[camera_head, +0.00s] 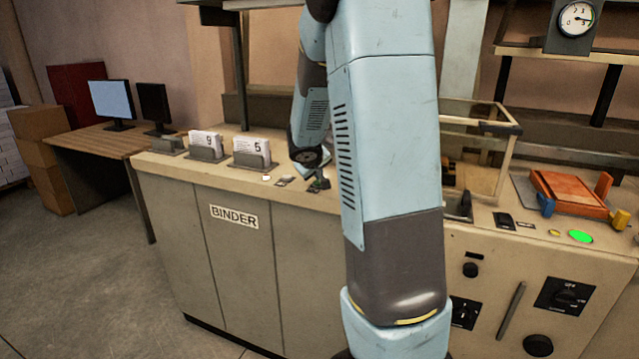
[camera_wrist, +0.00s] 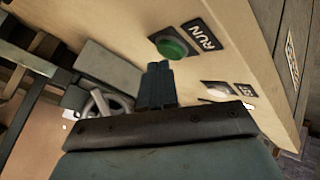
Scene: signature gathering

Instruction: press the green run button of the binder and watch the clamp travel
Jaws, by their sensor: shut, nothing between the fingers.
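The binder (camera_head: 205,250) is a beige cabinet with a "BINDER" plate on its front. In the head view, my gripper (camera_head: 320,184) is low over the counter edge and hides the button there. I cannot make out the clamp with certainty.
A pale button (camera_wrist: 217,88) with its own label sits beside the run button. A gauge (camera_head: 577,19) hangs above.

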